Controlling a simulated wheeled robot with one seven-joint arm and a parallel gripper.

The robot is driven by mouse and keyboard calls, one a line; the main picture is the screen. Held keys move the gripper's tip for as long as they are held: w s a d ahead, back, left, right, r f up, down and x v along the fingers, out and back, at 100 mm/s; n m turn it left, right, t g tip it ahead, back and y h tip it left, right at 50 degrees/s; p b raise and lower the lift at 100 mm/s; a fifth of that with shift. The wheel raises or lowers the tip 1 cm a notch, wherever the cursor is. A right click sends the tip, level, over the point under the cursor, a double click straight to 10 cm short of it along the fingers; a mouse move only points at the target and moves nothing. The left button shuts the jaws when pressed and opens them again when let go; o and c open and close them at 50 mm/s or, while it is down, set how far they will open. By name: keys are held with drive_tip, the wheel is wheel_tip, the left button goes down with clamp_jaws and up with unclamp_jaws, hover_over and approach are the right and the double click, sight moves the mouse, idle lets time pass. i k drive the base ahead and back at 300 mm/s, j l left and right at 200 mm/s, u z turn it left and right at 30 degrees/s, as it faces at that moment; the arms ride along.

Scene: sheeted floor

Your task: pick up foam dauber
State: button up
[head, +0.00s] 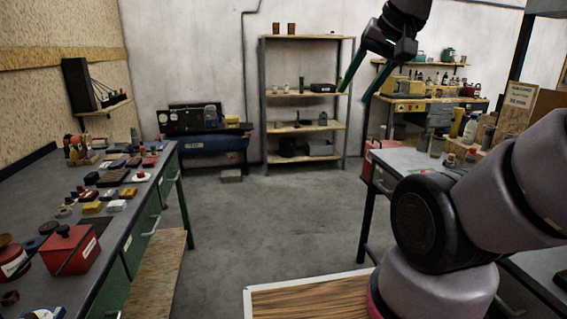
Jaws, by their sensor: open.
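My gripper (355,95) hangs in the air at the upper right of the head view, with its two teal fingers apart and nothing between them. It is well away from the left workbench (62,178). Many small items lie on that bench, including yellow blocks (93,208), a white block (116,206) and a small red-topped piece (141,175). I cannot tell which of these, if any, is the foam dauber, as they are too small to make out.
A red box (70,250) stands on the left bench's near end. A grey table (400,160) with bottles and cartons stands at the right. A wood-topped surface (290,300) is at the bottom. Open shelves (305,95) stand behind. The grey floor (260,220) between is clear.

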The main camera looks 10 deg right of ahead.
sight(451, 157)
drive_tip(key=i+z, duration=0.15)
drive_tip(key=i, duration=0.35)
drive_tip(key=i+j+z, duration=0.1)
drive_tip(key=i, duration=0.4)
drive_tip(key=i+j+z, duration=0.15)
drive_tip(key=i, duration=0.35)
drive_tip(key=i+j+z, duration=0.1)
drive_tip(key=i+z, duration=0.2)
drive_tip(key=z, duration=0.2)
drive_tip(key=i+j+z, duration=0.2)
drive_tip(key=z, duration=0.3)
drive_tip(key=i+j+z, duration=0.55)
drive_tip(key=j+z, duration=0.15)
drive_tip(key=z, duration=0.25)
drive_tip(key=i+j+z, duration=0.2)
drive_tip(key=j+z, duration=0.25)
drive_tip(key=i+j+z, duration=0.2)
drive_tip(key=j, duration=0.15)
drive_tip(key=k, duration=0.1)
